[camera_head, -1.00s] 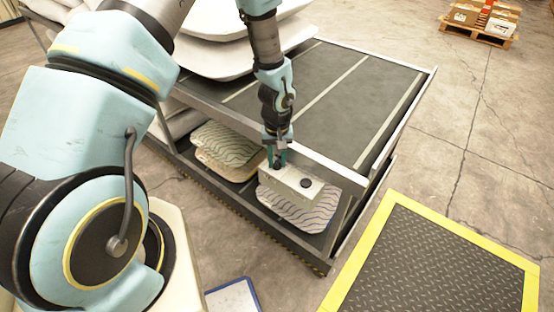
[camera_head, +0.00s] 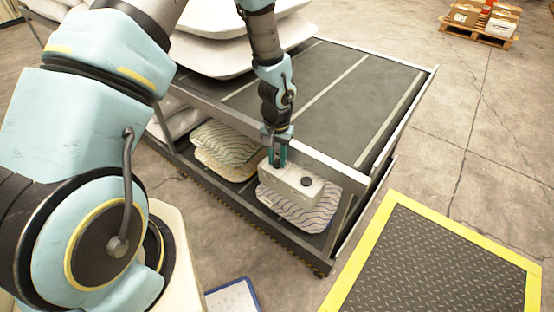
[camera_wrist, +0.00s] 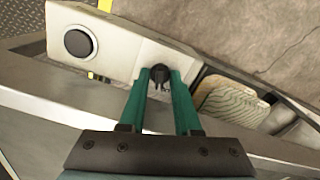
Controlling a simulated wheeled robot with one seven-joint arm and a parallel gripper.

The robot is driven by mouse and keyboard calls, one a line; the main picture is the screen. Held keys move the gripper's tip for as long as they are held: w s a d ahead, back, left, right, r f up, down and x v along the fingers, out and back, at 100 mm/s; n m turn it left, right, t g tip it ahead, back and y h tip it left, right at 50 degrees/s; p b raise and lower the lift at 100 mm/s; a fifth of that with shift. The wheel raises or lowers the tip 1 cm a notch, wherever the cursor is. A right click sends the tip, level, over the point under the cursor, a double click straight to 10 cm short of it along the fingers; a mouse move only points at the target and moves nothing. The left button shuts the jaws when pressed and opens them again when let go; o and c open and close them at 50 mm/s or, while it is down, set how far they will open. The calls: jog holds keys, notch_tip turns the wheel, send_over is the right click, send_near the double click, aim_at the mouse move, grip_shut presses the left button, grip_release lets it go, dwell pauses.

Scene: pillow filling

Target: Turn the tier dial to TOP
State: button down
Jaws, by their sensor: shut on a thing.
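The tier dial (camera_wrist: 160,73) is a small dark knob on a pale control box (camera_wrist: 124,47). The box also shows in the head view (camera_head: 292,184), fixed at the front edge of the cart. My gripper (camera_wrist: 163,80) points down at the box with its green fingers on either side of the dial, shut on it. In the head view my gripper (camera_head: 278,162) is at the left end of the box and hides the dial. Any tier marks on the box are too small to read. A round black button (camera_wrist: 79,42) sits on the same box, apart from my fingers.
The cart's dark top deck (camera_head: 345,90) has a metal rim close to my wrist. White pillows (camera_head: 215,58) are stacked at its back left. Striped pillows (camera_head: 225,150) lie on the lower shelf. A yellow-edged floor mat (camera_head: 440,265) lies at right.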

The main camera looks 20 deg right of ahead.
aim_at(277, 160)
jog(key=m, duration=0.5)
jog(key=shift+m+b, duration=0.3)
jog(key=m, duration=0.5)
jog(key=shift+m, duration=0.3)
jog(key=c, duration=0.6)
grip_release()
notch_tip(277, 160, up, 11)
jog(key=b, duration=0.1)
jog(key=shift+f, duration=0.1)
